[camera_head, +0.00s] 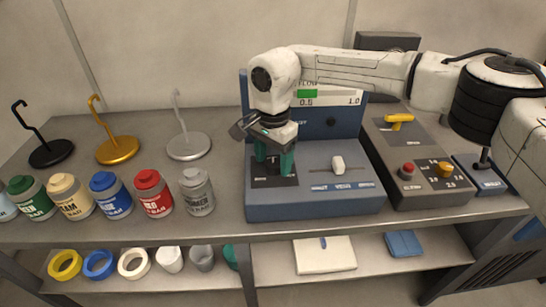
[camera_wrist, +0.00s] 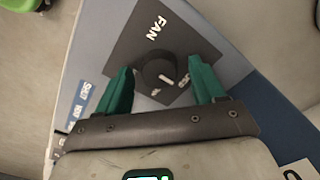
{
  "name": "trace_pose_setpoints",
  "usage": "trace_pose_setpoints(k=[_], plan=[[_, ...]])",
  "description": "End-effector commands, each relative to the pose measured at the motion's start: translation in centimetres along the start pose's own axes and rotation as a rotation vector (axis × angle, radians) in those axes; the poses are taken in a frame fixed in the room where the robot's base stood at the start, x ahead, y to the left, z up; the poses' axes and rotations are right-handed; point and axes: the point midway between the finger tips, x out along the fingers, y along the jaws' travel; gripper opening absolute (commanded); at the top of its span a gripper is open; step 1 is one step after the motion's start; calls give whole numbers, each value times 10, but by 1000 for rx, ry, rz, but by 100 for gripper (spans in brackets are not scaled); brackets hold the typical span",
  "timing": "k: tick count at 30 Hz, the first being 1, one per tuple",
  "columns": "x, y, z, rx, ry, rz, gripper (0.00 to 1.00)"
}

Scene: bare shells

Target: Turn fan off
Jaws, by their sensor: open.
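The fan knob (camera_wrist: 158,72) is a round black dial with a light pointer mark. It sits on a dark square plate labelled FAN (camera_wrist: 155,30) on the blue-grey control box (camera_head: 315,205). In the wrist view, my gripper (camera_wrist: 160,82) is open, with one green finger on each side of the knob and a visible gap to it. In the head view, my gripper (camera_head: 274,165) points down over the plate and hides the knob. The small marks beside the knob are too blurred to read surely.
A white slider (camera_head: 338,164) is right of the plate on the same box. Several jars, including a grey one (camera_head: 196,191), line the left front. Three hooked stands are behind.

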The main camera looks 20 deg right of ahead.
Motion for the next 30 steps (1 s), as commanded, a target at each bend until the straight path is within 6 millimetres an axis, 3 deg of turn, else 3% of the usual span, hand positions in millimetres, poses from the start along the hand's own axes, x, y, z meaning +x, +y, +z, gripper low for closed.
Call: trace_pose_setpoints(k=[8, 21, 30], plan=[[-15, 0, 0, 0, 1, -1, 68], [-93, 0, 0, 1, 2, 0, 68], [-108, 0, 0, 0, -1, 0, 68]])
